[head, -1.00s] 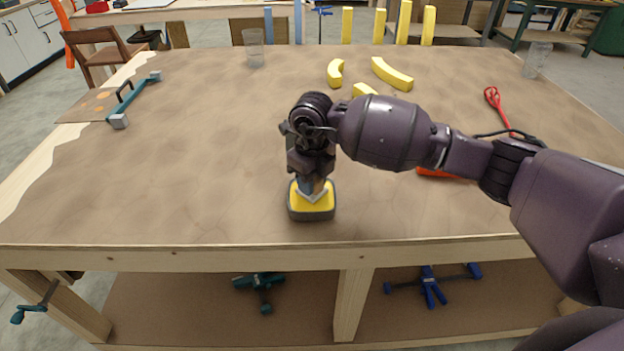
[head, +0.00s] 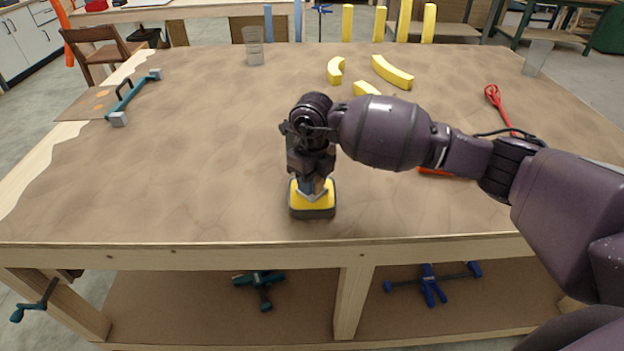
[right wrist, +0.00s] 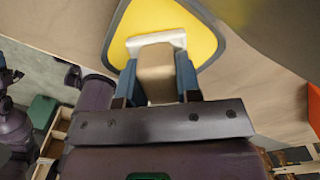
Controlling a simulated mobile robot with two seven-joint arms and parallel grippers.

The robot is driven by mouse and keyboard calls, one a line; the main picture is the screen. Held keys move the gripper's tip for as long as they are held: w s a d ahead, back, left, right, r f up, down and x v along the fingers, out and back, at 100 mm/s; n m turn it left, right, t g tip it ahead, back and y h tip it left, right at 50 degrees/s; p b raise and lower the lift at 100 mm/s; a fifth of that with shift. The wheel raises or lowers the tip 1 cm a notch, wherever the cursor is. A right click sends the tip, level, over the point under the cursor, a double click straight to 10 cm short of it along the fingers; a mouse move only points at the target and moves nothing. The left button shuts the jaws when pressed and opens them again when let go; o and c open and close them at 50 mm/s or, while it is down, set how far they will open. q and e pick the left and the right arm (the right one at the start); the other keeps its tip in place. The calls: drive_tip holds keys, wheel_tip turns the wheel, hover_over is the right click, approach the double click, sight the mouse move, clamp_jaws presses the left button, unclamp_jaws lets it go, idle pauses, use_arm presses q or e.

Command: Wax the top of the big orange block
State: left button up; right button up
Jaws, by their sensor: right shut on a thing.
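My right gripper (head: 312,182) points down near the front edge of the table, shut on the handle of a yellow pad tool (head: 312,205) with a dark base. The tool is at the tabletop; whether it touches cannot be told. In the right wrist view, the fingers (right wrist: 160,90) clasp the tan handle, with the yellow plate (right wrist: 203,42) beyond. An orange block (head: 436,172) lies to the right, mostly hidden behind my right forearm. An orange piece (right wrist: 314,105) shows at the right edge of the right wrist view. My left gripper is not in view.
The brown-covered table (head: 180,190) is clear at left and centre. Several curved yellow pieces (head: 392,72) lie toward the back. A teal clamp (head: 132,97) is at left, a red tool (head: 497,102) at right. Clear glasses (head: 253,47) stand at the back left and right.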

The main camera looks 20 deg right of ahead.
drive_tip(key=shift+f, duration=0.1)
idle(0.3)
drive_tip(key=shift+s+f, duration=0.1)
drive_tip(key=shift+f, duration=0.1)
idle(0.9)
idle(0.4)
drive_tip(key=shift+r+p, duration=1.25)
drive_tip(key=shift+r, duration=1)
drive_tip(key=shift+r+p, duration=0.7)
drive_tip(key=shift+r, duration=0.7)
